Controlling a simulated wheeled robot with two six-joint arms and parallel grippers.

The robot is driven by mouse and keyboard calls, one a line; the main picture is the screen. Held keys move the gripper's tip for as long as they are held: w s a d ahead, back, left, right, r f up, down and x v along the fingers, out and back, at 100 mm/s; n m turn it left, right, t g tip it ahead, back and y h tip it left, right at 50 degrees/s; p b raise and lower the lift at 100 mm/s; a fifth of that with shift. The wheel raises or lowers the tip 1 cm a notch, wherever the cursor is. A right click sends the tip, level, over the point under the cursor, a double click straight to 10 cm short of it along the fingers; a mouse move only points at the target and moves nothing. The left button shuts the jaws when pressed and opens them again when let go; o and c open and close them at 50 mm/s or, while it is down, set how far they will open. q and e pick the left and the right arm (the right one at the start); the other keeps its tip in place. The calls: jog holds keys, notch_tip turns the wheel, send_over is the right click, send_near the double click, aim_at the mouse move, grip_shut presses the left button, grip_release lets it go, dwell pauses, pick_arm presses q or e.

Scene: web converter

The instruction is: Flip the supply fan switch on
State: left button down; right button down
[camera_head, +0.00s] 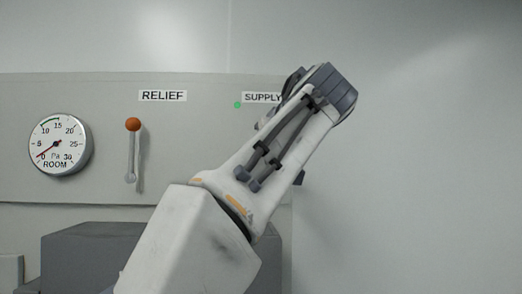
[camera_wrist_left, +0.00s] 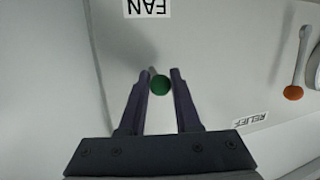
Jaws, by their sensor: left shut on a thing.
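The supply fan switch shows in the left wrist view as a dark green round knob (camera_wrist_left: 160,85) on a short pale stem. The FAN label (camera_wrist_left: 148,8) is at the top edge there, upside down. My left gripper (camera_wrist_left: 158,78) has its two dark fingers on either side of the knob and is shut on it. In the head view my left arm covers the switch and the gripper's fingertips. The SUPPLY label (camera_head: 262,97) shows beside the arm, with a small bright green dot (camera_head: 237,105) at its left. My right gripper is in neither view.
A relief lever with an orange ball (camera_head: 133,124) is on the panel to the left, under the RELIEF label (camera_head: 163,96). A round room pressure gauge (camera_head: 59,143) is farther left. A grey box (camera_head: 85,255) stands below. The wall at right is bare.

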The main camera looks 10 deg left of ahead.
pick_arm(q)
jog(key=shift+r, duration=0.1)
jog(key=c, duration=0.6)
grip_release()
jog(key=shift+s+d, duration=0.15)
jog(key=shift+s, duration=0.1)
jog(key=v, duration=1)
jog(key=shift+w, duration=0.1)
